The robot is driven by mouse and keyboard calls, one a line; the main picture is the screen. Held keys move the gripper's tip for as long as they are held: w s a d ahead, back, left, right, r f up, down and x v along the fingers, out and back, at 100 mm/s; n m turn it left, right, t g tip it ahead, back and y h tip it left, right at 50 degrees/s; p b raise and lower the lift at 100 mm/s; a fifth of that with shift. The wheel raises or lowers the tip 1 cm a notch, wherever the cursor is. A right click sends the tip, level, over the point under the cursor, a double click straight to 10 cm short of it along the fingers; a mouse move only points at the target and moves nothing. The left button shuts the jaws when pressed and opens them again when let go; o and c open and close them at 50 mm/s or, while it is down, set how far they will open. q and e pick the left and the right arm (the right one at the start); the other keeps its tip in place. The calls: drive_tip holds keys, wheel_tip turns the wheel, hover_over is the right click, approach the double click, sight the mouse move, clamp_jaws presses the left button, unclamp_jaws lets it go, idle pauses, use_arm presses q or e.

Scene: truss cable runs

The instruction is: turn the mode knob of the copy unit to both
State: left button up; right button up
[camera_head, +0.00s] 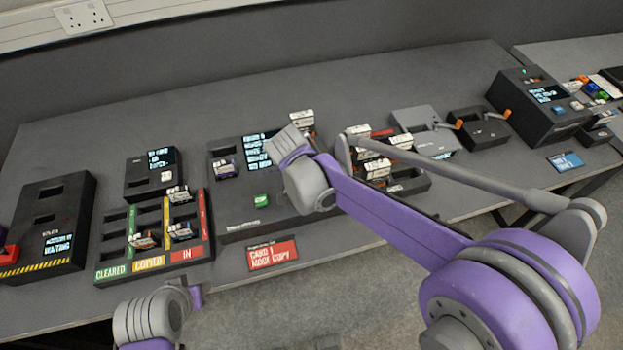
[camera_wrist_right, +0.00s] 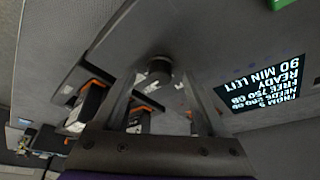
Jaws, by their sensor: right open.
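The copy unit (camera_head: 235,205) is a dark box in the middle of the desk with a lit screen (camera_head: 256,150) and a green button (camera_head: 262,200). In the right wrist view its screen (camera_wrist_right: 262,84) appears upside down, with "READY" and "90 MIN LEFT" legible. A dark round knob (camera_wrist_right: 158,68) stands on the unit's face. My right gripper (camera_wrist_right: 160,82) is open, with one finger on each side of the knob; I cannot tell whether they touch it. In the head view my right gripper (camera_head: 290,143) and wrist hide the knob. My left arm shows at the bottom, its fingers not visible.
A card tray (camera_head: 105,247) with coloured columns lies left of the unit. A black-and-yellow striped box (camera_head: 40,262) stands at far left. A red card (camera_head: 272,256) lies on the desk's front edge. More slotted boxes stand to the right, close to my right arm.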

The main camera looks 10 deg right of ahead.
drive_tip(key=v, duration=1)
drive_tip(key=shift+r+p, duration=0.15)
drive_tip(key=shift+p, duration=0.25)
drive_tip(key=shift+s+a, duration=0.1)
drive_tip(key=s+d+f+n+y, duration=0.1)
drive_tip(key=s+d+f+n, duration=0.1)
drive_tip(key=s, duration=0.3)
drive_tip(key=s+d+f+n+t+y, duration=0.1)
drive_tip(key=s+d+f+n, duration=0.1)
drive_tip(key=s, duration=0.4)
drive_tip(key=s+d+f+n+t+y+p, duration=0.1)
drive_tip(key=s+d+f+n, duration=0.1)
drive_tip(key=s+d+n, duration=0.2)
drive_tip(key=shift+s+f+n, duration=0.4)
drive_tip(key=shift+s, duration=0.75)
